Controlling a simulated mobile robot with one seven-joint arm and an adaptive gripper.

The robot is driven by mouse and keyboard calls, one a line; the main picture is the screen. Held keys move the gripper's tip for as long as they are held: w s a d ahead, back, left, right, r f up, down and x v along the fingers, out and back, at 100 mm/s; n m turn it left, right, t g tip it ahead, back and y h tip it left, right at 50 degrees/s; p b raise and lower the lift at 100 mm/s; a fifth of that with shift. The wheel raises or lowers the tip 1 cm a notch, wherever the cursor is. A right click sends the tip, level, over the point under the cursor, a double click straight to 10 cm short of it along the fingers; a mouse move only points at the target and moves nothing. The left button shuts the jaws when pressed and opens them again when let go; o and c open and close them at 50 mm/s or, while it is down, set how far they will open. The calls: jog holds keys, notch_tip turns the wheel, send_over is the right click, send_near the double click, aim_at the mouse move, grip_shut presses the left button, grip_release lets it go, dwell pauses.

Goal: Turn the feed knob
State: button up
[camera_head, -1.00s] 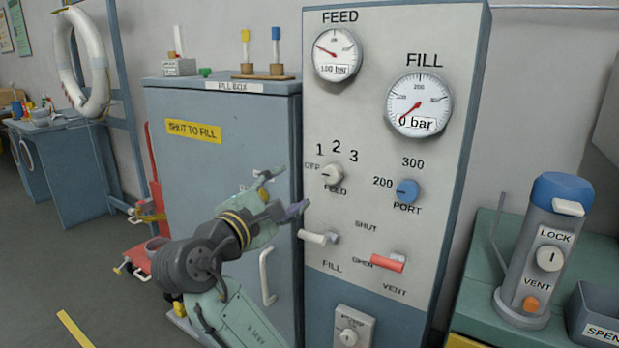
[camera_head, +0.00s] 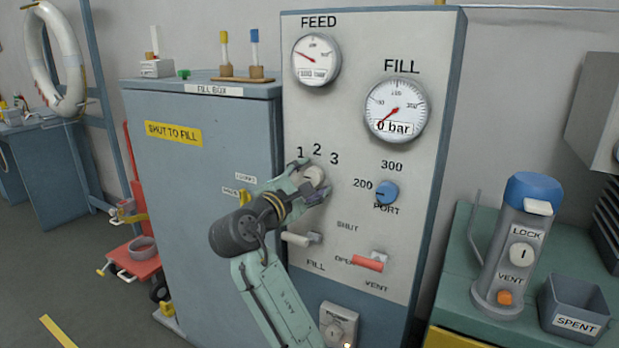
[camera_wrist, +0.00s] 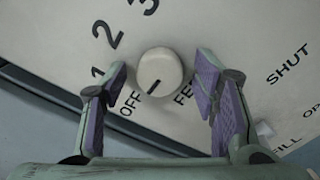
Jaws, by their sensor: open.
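The feed knob (camera_head: 312,176) is a small round cream knob on the pale control panel (camera_head: 348,235), below the numbers 1, 2 and 3. In the wrist view the knob (camera_wrist: 160,70) shows whole, with its dark pointer line towards OFF. My gripper (camera_head: 313,180) is at the panel with its fingers to either side of the knob. In the wrist view the purple-padded fingers (camera_wrist: 160,88) are open and wide apart, with clear space between each pad and the knob. I cannot tell how deep the fingertips reach along the knob.
The blue port knob (camera_head: 387,193) is right of the gripper. A white fill lever (camera_head: 300,239) and a red vent lever (camera_head: 370,262) stick out below. The feed gauge (camera_head: 316,60) and the fill gauge (camera_head: 396,107) are above. The grey-blue fill box (camera_head: 200,160) stands at left.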

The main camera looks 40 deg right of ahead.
jog(key=c, duration=1.2)
jog(key=shift+o, duration=0.2)
